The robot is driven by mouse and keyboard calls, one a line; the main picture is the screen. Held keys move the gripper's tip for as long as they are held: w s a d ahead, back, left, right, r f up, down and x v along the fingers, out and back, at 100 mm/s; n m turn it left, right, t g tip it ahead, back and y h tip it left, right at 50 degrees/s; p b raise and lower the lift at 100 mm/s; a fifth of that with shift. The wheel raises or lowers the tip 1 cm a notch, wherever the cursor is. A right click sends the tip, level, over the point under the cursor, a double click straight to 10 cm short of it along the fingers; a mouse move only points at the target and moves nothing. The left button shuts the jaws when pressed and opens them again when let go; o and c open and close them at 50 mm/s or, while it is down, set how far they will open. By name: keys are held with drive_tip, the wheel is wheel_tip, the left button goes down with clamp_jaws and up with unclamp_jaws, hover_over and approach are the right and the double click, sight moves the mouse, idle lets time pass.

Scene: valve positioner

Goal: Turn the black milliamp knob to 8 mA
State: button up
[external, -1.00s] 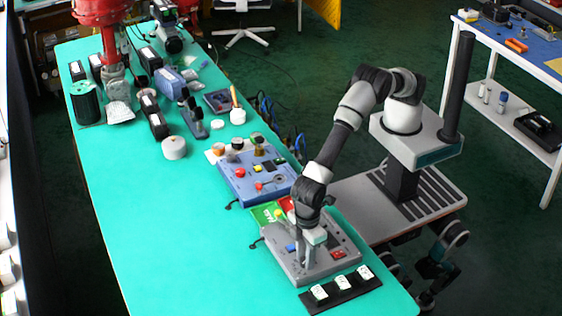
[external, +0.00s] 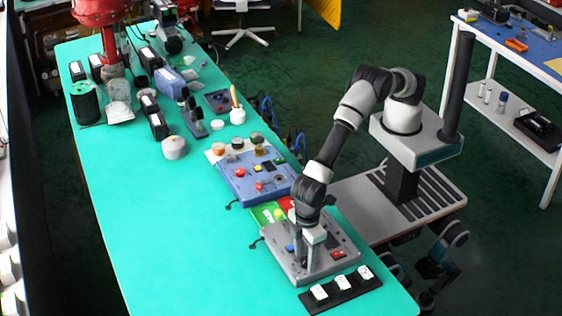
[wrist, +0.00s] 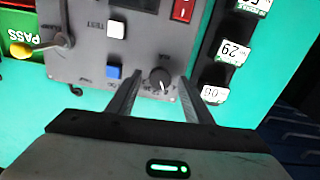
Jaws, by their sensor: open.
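The black knob (wrist: 160,78) sits on the grey control box (wrist: 150,38) in the wrist view, with a white pointer mark on its lower edge. My gripper (wrist: 160,82) is open, with one finger on each side of the knob; I cannot tell whether either finger touches it. In the external view my gripper (external: 311,262) points down over the grey control box (external: 290,267), and the knob is hidden behind the fingers.
On the box are a blue button (wrist: 114,72), a white button (wrist: 116,29), a red rocker switch (wrist: 183,10) and a lever (wrist: 55,42). A black strip with white labelled blocks (external: 342,283) lies beside it. A blue box (external: 257,180) stands farther back.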

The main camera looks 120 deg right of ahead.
sight(305, 260)
wheel_tip(305, 260, up, 17)
drive_tip(key=shift+p, duration=0.45)
drive_tip(key=shift+r, duration=0.1)
drive_tip(key=s+d+r+t+p, duration=0.1)
drive_tip(key=s+d+r+p, duration=0.1)
drive_tip(key=s+d+r, duration=0.55)
drive_tip(key=s+d+r+t+p, duration=0.1)
drive_tip(key=s+d+r+p, duration=0.1)
drive_tip(key=d+r, duration=0.9)
drive_tip(key=s+d+r+t+p, duration=0.1)
drive_tip(key=s+d+p, duration=0.1)
drive_tip(key=s+d, duration=0.4)
drive_tip(key=s+d+r+t+p, duration=0.1)
drive_tip(key=s+d, duration=0.4)
drive_tip(key=s, duration=0.9)
drive_tip(key=shift+s+d+r+m+t+p, duration=0.15)
drive_tip(key=shift+d+r+m+t+p, duration=0.25)
drive_tip(key=shift+r+t, duration=0.35)
drive_tip(key=shift+f, duration=0.1)
